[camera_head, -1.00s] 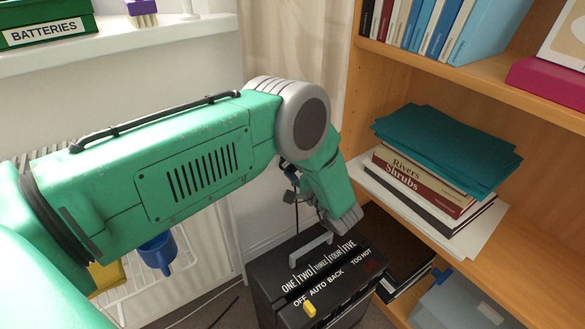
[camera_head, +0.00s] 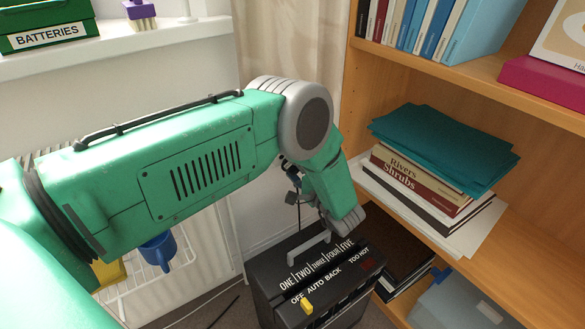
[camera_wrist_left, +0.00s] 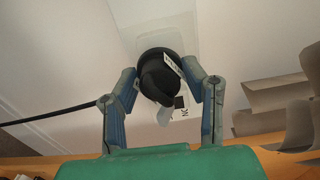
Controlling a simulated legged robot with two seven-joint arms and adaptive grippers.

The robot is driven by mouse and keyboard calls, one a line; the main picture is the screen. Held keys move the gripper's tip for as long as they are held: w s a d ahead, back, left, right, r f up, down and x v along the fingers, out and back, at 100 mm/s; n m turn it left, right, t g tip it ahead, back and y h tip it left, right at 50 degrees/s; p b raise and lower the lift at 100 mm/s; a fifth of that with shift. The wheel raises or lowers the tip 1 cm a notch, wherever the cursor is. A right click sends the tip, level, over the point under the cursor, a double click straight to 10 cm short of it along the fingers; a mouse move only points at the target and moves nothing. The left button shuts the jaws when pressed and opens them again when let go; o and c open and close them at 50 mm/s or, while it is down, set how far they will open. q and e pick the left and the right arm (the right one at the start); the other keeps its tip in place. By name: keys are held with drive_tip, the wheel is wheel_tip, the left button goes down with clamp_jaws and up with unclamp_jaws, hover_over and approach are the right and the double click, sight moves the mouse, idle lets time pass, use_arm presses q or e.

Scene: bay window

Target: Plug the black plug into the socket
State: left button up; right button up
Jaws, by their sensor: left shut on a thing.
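The black plug (camera_wrist_left: 157,72) is in the middle of the left wrist view, with a white label on its side. My left gripper (camera_wrist_left: 160,84) is shut on it, one finger at each side. A black cable (camera_wrist_left: 50,113) runs off to the left in that view. Behind the plug is a pale plate on the wall, apparently the socket (camera_wrist_left: 187,32); the plug covers part of it. I cannot tell whether plug and socket touch. In the head view my left gripper (camera_head: 291,182) is mostly hidden behind its arm, near the wall. My right gripper is not in view.
A black heater-like box (camera_head: 315,280) with a handle stands below the arm. A wooden bookshelf (camera_head: 470,75) with a book stack (camera_head: 420,180) is close on the right. A windowsill (camera_head: 120,48) and a wire rack with a blue mug (camera_head: 158,250) are at the left.

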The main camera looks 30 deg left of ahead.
sight(287, 162)
use_arm(q)
drive_tip(key=shift+w+a, duration=0.1)
drive_tip(key=shift+a, duration=0.2)
drive_tip(key=shift+d+r, duration=0.1)
drive_tip(key=shift+d, duration=0.1)
idle(0.3)
drive_tip(key=shift+a, duration=0.1)
drive_tip(key=shift+w+a, duration=0.25)
drive_tip(key=shift+a, duration=0.35)
drive_tip(key=shift+w+a, duration=0.3)
drive_tip(key=shift+a, duration=0.35)
drive_tip(key=o, duration=1.4)
drive_tip(key=shift+c, duration=0.2)
